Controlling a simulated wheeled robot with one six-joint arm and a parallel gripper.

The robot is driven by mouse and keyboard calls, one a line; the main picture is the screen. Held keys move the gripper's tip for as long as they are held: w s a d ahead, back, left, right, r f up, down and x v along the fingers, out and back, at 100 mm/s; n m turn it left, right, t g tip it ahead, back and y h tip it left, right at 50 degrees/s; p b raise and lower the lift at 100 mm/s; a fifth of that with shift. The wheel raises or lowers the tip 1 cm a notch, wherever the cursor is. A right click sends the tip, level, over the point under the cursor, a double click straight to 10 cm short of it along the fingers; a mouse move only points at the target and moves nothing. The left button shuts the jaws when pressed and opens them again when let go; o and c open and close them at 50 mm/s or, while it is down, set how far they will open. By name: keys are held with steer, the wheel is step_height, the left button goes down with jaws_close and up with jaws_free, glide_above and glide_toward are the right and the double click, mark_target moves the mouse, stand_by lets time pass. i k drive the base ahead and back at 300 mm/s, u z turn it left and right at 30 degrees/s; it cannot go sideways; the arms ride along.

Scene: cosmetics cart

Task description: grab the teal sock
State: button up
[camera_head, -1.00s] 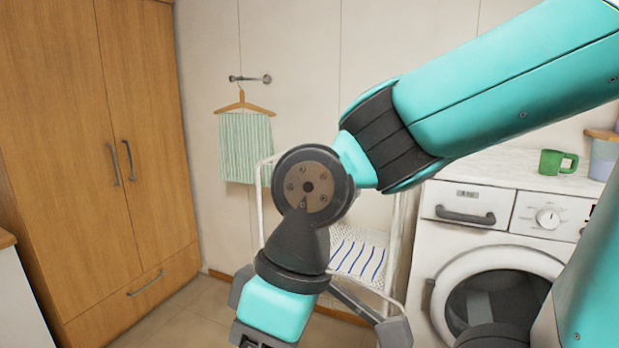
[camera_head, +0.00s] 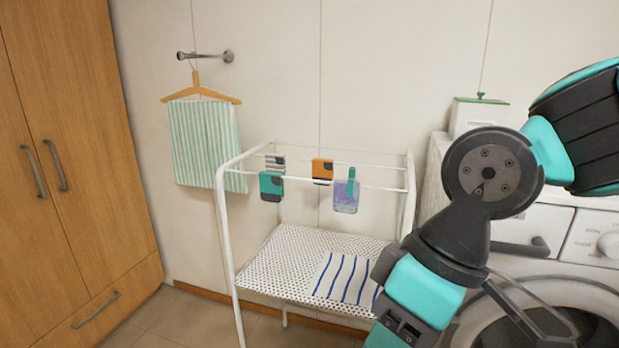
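The teal sock (camera_head: 271,186), with a dark patch at its lower right, hangs on the front left of the white drying rack (camera_head: 226,225). It is in plain view, with nothing in front of it.
A grey striped item (camera_head: 275,163), an orange sock (camera_head: 322,169) and a lilac item (camera_head: 345,196) hang on the rack. A blue-striped cloth (camera_head: 345,278) lies on its shelf. A green-striped towel (camera_head: 207,145) hangs behind left. The washing machine (camera_head: 548,297) stands right, a wooden wardrobe (camera_head: 88,150) left.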

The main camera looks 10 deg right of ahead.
mark_target(272, 187)
steer(key=z, duration=0.05)
steer(key=i, duration=0.75)
steer(key=u, duration=0.7)
steer(key=i, duration=0.45)
steer(key=u, duration=0.55)
